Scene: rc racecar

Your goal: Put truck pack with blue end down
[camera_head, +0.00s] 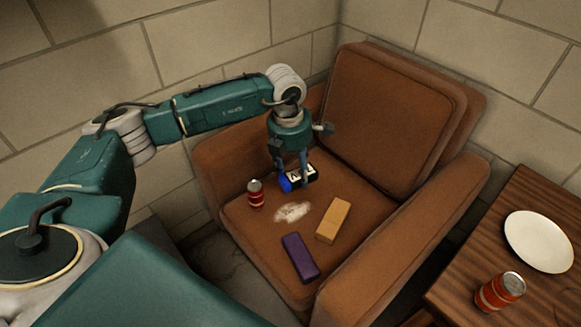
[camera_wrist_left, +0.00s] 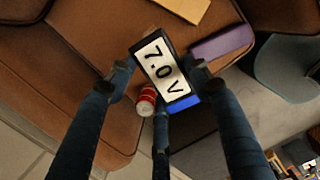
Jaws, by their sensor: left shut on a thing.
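The truck pack (camera_head: 301,175) is a dark block with a white label and a blue end, at the back left of the brown armchair seat. In the left wrist view the pack (camera_wrist_left: 166,70) shows a label reading "7.0 V", with its blue end (camera_wrist_left: 184,104) toward the lower right. My left gripper (camera_head: 292,172) comes down from above and is shut on the pack. In the wrist view its fingers (camera_wrist_left: 160,80) sit on both sides of the pack. In the head view the blue end points left. I cannot tell whether the pack touches the seat. My right gripper is not in view.
A wooden table (camera_head: 460,270) at right holds a white plate (camera_head: 539,241) and another red can (camera_head: 500,292).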

